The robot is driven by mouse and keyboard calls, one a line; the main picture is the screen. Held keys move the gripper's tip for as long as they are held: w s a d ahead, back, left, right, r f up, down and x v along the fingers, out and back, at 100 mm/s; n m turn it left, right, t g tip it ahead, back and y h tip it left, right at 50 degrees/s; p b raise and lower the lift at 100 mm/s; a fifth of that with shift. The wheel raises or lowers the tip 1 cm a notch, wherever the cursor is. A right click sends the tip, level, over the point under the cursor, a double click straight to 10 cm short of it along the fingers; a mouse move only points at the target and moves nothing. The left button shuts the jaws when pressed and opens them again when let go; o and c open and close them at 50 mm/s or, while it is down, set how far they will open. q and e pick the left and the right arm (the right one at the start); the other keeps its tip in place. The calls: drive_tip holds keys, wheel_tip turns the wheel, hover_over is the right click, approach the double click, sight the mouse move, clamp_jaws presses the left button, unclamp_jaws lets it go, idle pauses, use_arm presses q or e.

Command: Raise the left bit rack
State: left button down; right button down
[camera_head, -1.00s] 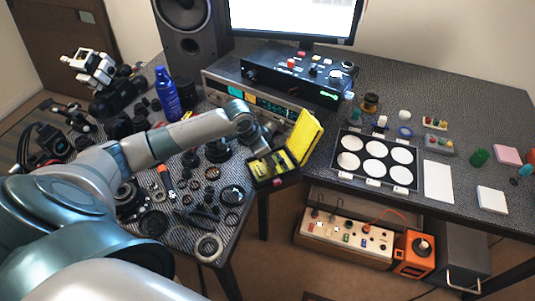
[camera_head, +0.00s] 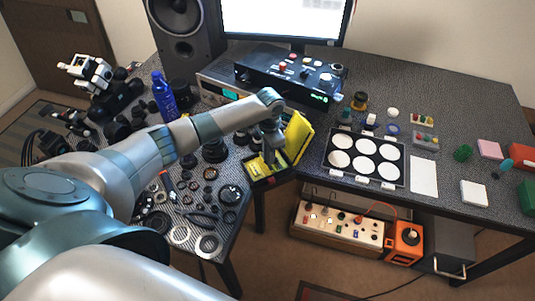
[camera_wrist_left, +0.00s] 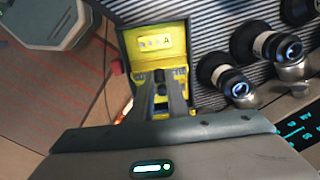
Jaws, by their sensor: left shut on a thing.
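The open bit case has a yellow lid (camera_head: 298,138) standing up and a dark base with yellow inserts (camera_head: 256,168) at the table's front edge. My left gripper (camera_head: 269,160) points down into the base. Its fingers (camera_wrist_left: 160,78) are close together, shut on a bit rack in the case. The rack is mostly hidden by the fingers, and I cannot tell whether it is clear of the base. My right gripper is not in view.
Lens parts and rings (camera_head: 208,244) crowd the table left of the case. A blue bottle (camera_head: 164,97) stands behind them. A tray with white discs (camera_head: 326,162) lies to the right, and an instrument box (camera_head: 265,72) stands behind. Open floor lies in front of the case.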

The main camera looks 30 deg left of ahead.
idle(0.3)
use_arm(q)
drive_tip(key=c, duration=1.7)
unclamp_jaws()
drive_tip(key=shift+w, duration=0.1)
drive_tip(key=shift+r, duration=0.15)
wheel_tip(320, 180, up, 17)
drive_tip(key=b, duration=0.3)
drive_tip(key=shift+w+d+b, duration=0.1)
drive_tip(key=shift+b, duration=0.2)
